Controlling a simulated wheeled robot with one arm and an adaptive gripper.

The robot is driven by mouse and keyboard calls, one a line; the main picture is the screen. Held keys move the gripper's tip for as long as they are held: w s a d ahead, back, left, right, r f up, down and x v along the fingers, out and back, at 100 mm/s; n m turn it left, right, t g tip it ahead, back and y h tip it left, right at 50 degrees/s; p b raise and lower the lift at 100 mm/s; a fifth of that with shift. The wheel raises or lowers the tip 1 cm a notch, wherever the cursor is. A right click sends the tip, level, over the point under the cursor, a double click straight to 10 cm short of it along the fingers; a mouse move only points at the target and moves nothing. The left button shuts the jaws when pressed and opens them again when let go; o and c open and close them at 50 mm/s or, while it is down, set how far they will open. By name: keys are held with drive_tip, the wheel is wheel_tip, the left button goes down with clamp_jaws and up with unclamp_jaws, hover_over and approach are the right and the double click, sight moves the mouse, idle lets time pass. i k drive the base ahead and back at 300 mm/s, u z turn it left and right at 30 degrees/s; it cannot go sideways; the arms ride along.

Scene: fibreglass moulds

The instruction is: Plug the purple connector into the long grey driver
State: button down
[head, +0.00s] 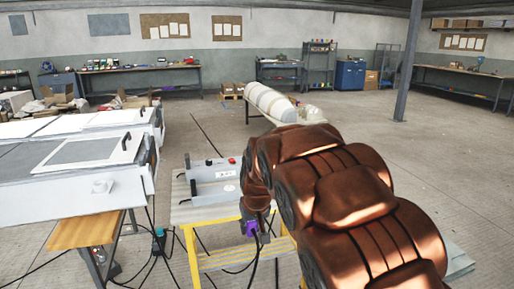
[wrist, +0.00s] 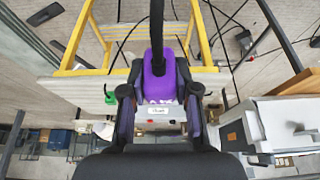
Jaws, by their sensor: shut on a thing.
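The purple connector (wrist: 158,78) is between the two dark fingers of my gripper (wrist: 160,92), which is shut on it. A thick black cable runs from the connector. In the head view the purple connector (head: 251,228) hangs at the end of my copper arm, by the right front side of a yellow-legged table. Two grey driver boxes stand on that table, a rear one (head: 208,170) and a front one (head: 205,193). I cannot tell which is the long one. The connector looks apart from both. Their sockets cannot be made out.
The yellow-legged table (head: 181,214) has bare top at its left edge. A large white mould (head: 75,195) stands to the left on its own bench. Cables lie on the floor around the table. Open concrete floor (head: 360,120) lies to the right.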

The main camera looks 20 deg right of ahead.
sight(221, 169)
drive_tip(key=z, duration=0.75)
drive_tip(key=i, duration=2.3)
drive_tip(key=u, duration=2.45)
